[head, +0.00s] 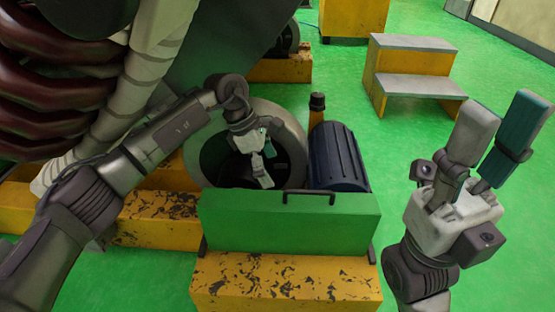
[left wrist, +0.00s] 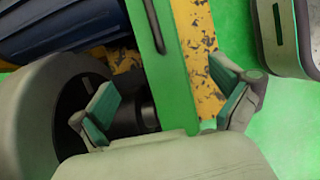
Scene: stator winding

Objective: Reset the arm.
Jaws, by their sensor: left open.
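My left arm reaches in from the left, and its left gripper (head: 267,166) hangs in front of the round grey ring-shaped part (head: 296,158), near the back of the green panel. In the left wrist view the left gripper (left wrist: 170,100) has its two fingers wide apart, with nothing held between them. A green bar-like edge shows in the gap. My right gripper (head: 508,110) is raised at the right, fingers pointing up. Its two fingers stand apart and hold nothing. I cannot tell whether the left gripper touches the ring.
A green panel with a dark handle (head: 308,198) stands on a worn yellow block (head: 285,283). A dark blue cylinder (head: 338,157) lies beside the ring. Red-brown coils (head: 45,90) fill the upper left. A yellow step (head: 412,70) stands behind.

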